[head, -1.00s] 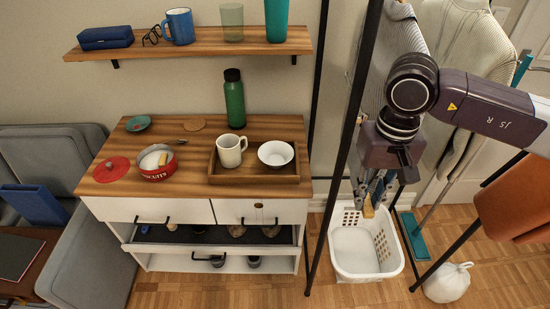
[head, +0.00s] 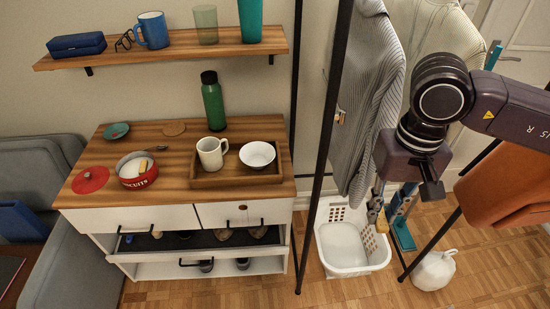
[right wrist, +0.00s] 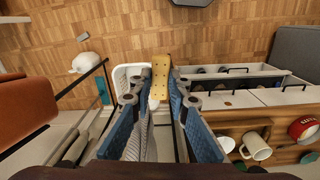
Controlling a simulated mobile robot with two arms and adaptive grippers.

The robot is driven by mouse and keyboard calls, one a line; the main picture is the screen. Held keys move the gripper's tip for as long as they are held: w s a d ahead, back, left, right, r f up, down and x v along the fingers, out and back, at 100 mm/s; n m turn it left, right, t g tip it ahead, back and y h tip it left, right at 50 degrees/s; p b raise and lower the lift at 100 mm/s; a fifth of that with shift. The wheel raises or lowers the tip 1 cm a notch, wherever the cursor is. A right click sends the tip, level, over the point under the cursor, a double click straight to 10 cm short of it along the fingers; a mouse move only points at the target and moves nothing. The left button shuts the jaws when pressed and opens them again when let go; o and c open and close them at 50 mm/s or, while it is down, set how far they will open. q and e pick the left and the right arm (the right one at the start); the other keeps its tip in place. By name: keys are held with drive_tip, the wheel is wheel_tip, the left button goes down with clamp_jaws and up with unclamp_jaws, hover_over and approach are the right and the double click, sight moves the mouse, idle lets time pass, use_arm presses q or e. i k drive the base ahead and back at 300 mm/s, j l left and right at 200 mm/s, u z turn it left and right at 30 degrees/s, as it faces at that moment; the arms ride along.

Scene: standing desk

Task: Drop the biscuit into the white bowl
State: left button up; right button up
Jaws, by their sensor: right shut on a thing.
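The white bowl (head: 257,149) stands on the right of a wooden tray on the sideboard, and in the right wrist view it shows at lower right (right wrist: 226,144). My right gripper (head: 383,210) is over the floor to the right of the sideboard, in front of the laundry basket. In the right wrist view its blue-padded fingers (right wrist: 160,98) are shut on a long golden biscuit with small dots (right wrist: 160,72). The biscuit also shows small in the head view (head: 373,214), apart from the bowl. My left gripper is not in view.
A white mug (head: 210,153) stands beside the bowl in the tray (head: 235,180). A red tin (head: 137,172) holds a pale piece; its lid (head: 90,180) lies left. A green bottle (head: 213,103) stands behind the tray. A black rack post (head: 325,150) rises between gripper and sideboard.

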sight(260, 163)
drive_tip(key=i+j+z, duration=0.15)
drive_tip(key=j+z, duration=0.35)
drive_tip(key=j, duration=0.15)
drive_tip(key=j+z, duration=0.45)
drive_tip(key=j, duration=1.1)
drive_tip(key=i, duration=0.5)
